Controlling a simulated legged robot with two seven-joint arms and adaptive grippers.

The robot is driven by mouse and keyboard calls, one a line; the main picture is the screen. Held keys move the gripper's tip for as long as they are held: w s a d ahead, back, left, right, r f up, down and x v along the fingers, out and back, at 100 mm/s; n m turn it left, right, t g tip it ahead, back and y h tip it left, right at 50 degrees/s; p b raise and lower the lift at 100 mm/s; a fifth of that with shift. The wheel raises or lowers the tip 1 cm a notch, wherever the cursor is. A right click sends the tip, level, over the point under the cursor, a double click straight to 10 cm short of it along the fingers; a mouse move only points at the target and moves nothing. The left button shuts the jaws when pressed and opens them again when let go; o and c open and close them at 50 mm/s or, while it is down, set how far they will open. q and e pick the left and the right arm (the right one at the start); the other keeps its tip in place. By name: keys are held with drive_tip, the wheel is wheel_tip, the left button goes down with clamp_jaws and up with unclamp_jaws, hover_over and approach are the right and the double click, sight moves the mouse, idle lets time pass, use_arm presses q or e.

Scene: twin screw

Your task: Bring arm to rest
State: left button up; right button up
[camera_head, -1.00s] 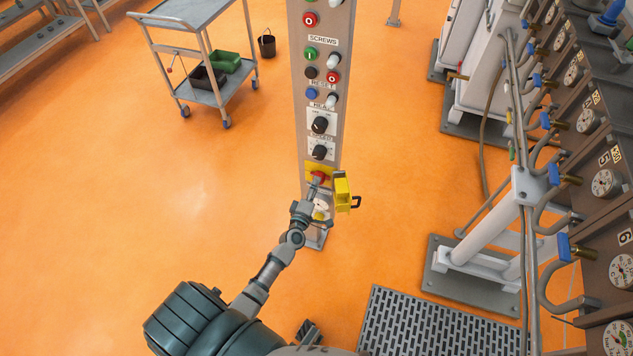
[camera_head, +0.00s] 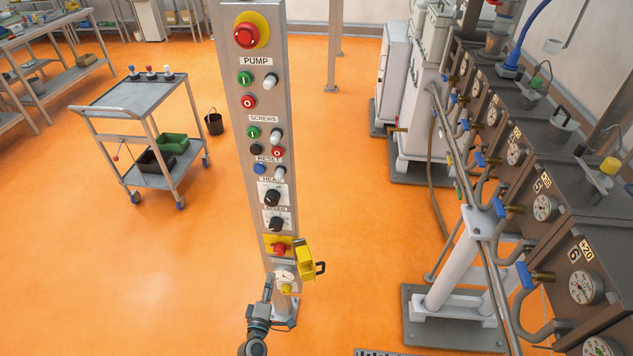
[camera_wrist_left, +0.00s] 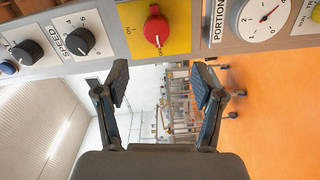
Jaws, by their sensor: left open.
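My left gripper (camera_head: 268,290) is low in the head view, at the lower left edge of the control column (camera_head: 262,150). In the left wrist view its two fingers (camera_wrist_left: 158,82) are spread, with nothing between them. The red rotary switch on its yellow plate shows in the head view (camera_head: 280,248), above the gripper, and in the left wrist view (camera_wrist_left: 156,28), beyond the fingertips and apart from them. A white portion dial (camera_wrist_left: 262,18) is beside it. My right gripper is not in view.
A yellow lock-like box (camera_head: 305,260) sticks out from the column's right side. A grey trolley (camera_head: 140,100) stands at the left. The machine with gauges and pipes (camera_head: 530,190) fills the right. Orange floor (camera_head: 130,280) left of the column is clear.

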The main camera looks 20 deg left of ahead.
use_arm(q)
drive_tip(key=s+d+f+m+g+h+p, duration=0.1)
drive_tip(key=s+d+f+m+g+h, duration=0.2)
drive_tip(key=s+d+f+m, duration=0.45)
drive_tip(key=s+d+f+m+g+h, duration=0.2)
drive_tip(key=d+f+m+g+h, duration=0.25)
drive_tip(key=f, duration=0.55)
drive_tip(key=s+f+m+g+y, duration=0.1)
drive_tip(key=s+f+m+g, duration=0.3)
drive_tip(key=s, duration=0.6)
drive_tip(key=s+f+m+g+y+p, duration=0.1)
drive_tip(key=s+f+m+g, duration=0.3)
drive_tip(key=s+f, duration=0.4)
drive_tip(key=shift+s+f+m+y, duration=0.25)
drive_tip(key=shift+s+m+y, duration=0.2)
drive_tip(key=shift+s, duration=0.45)
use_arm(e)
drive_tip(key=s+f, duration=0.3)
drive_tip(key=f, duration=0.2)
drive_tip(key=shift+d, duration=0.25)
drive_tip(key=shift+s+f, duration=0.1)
